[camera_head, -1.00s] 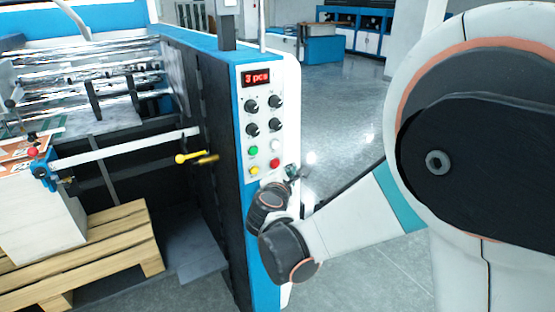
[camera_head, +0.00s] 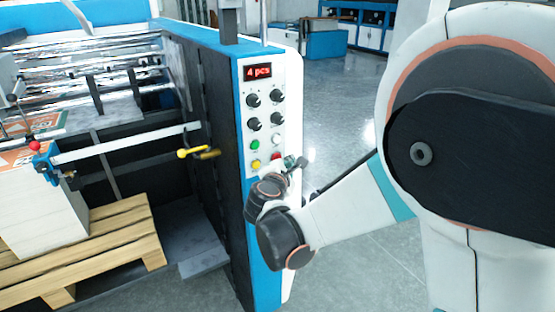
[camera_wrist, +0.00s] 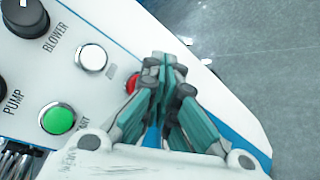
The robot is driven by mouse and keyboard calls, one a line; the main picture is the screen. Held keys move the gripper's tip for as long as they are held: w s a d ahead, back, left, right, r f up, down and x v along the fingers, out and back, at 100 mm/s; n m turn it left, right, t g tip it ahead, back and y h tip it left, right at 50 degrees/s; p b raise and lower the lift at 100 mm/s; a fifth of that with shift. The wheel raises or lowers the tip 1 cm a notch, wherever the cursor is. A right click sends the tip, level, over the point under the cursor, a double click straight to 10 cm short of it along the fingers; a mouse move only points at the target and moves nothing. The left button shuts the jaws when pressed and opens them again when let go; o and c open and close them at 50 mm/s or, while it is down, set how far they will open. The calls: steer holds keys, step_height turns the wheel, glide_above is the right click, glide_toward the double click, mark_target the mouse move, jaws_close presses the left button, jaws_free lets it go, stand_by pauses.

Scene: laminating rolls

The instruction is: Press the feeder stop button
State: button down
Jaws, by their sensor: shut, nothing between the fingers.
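The control panel (camera_head: 269,105) stands upright on the end of the blue and white machine. Its red button (camera_head: 275,156) sits low on the right, below a white button (camera_head: 277,139), and is partly hidden by my gripper (camera_head: 292,163). In the wrist view, the red button (camera_wrist: 132,82) shows just left of my gripper (camera_wrist: 164,66), whose teal fingers are closed together and empty. The fingertips are over or beside the button's edge; I cannot tell whether they touch it. Any label on the red button is hidden.
A green button (camera_head: 255,145) and a yellow button (camera_head: 256,163) are left of the red one. Black knobs (camera_head: 253,100) and a "4 pcs" display (camera_head: 258,72) are above. A yellow-ended lever (camera_head: 190,152) and a wooden pallet (camera_head: 110,235) are at left. Open floor (camera_head: 340,110) lies right.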

steer(key=shift+w+a, duration=0.1)
stand_by(0.7)
steer(key=shift+w+a, duration=0.15)
steer(key=shift+w, duration=0.1)
steer(key=shift+w+a, duration=0.25)
steer(key=shift+w, duration=0.1)
stand_by(0.9)
steer(key=shift+s+d, duration=0.1)
steer(key=shift+s, duration=0.05)
steer(key=shift+s+d+b, duration=0.35)
steer(key=shift+s, duration=0.2)
